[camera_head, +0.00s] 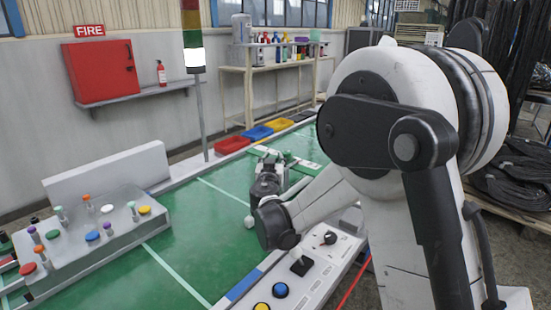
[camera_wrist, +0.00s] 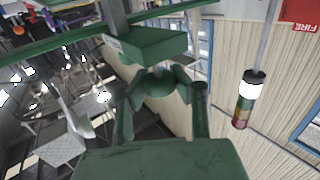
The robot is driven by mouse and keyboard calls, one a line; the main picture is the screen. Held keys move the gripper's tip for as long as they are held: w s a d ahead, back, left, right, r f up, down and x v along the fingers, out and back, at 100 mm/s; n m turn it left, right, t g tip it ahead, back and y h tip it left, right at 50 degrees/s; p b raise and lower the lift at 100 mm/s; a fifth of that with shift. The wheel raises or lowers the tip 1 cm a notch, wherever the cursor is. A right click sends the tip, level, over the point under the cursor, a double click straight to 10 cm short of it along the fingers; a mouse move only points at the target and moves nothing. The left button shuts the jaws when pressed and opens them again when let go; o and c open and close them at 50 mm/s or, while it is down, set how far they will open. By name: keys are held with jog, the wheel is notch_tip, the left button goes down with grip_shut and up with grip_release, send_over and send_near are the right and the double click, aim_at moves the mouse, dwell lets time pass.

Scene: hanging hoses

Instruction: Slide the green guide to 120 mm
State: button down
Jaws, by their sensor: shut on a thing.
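My gripper (camera_head: 272,158) is low over the far part of the green table in the head view, at a small green part (camera_head: 289,157) on a pale plate. In the wrist view my gripper (camera_wrist: 160,82) has its two fingers shut around a round green knob (camera_wrist: 160,88). A green block, the guide (camera_wrist: 148,47), sits just beyond the fingertips, by a grey upright bar (camera_wrist: 115,18). The knob seems to belong to the guide, but the fingers cover the join. I cannot read any millimetre scale in either view.
A signal tower (camera_head: 194,60) stands at the table's left edge. Red, yellow and blue trays (camera_head: 257,132) lie behind my gripper. A grey panel (camera_head: 100,235) with coloured buttons is at left. A control panel (camera_head: 300,268) with a joystick is in front. The green table between them is clear.

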jog(key=c, duration=1.3)
grip_release()
jog(key=shift+c, duration=0.2)
jog(key=s+a, duration=0.1)
jog(key=s, duration=1.1)
jog(key=shift+a, duration=0.15)
